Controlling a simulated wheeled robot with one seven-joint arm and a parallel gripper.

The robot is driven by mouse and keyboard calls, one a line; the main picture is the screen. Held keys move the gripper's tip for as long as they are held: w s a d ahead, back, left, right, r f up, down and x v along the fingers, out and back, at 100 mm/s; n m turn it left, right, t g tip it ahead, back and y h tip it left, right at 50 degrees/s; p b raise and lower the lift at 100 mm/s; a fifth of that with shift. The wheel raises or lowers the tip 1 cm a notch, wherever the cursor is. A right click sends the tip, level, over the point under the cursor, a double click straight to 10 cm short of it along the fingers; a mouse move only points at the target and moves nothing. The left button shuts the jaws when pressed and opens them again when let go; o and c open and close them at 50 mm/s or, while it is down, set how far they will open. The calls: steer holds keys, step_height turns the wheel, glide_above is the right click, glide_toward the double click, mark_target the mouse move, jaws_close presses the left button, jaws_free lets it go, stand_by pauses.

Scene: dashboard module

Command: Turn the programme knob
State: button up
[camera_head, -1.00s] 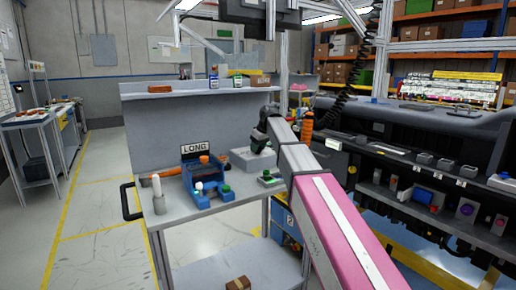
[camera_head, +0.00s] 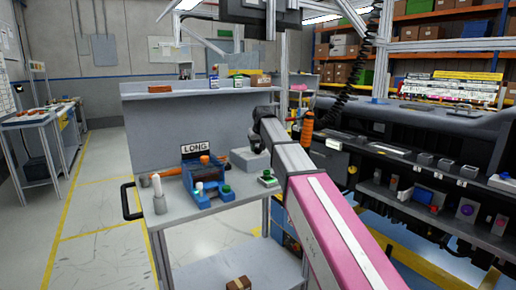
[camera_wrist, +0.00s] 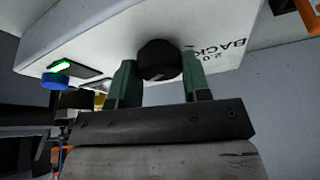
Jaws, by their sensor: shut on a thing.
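The programme knob (camera_wrist: 159,59) is a round black knob on the face of a pale grey box (camera_wrist: 90,30) in the wrist view. My gripper (camera_wrist: 160,66) has its two green fingers on either side of the knob, shut on it. Upside-down lettering, including "BACK", stands on the box right of the knob. A lit green strip (camera_wrist: 75,68) and a blue button (camera_wrist: 55,82) sit to its left. In the head view the box (camera_head: 247,160) lies on the grey bench, and my forearm hides the knob and fingers.
A blue fixture (camera_head: 205,185) with a "LONG" sign (camera_head: 195,148) stands left of the box. A small green-topped block (camera_head: 268,181) lies close in front. A dark dashboard module (camera_head: 430,140) fills the right side.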

stand_by(0.3)
steer(key=o, duration=0.9)
steer(key=v, duration=1.1)
steer(key=shift+f, duration=0.1)
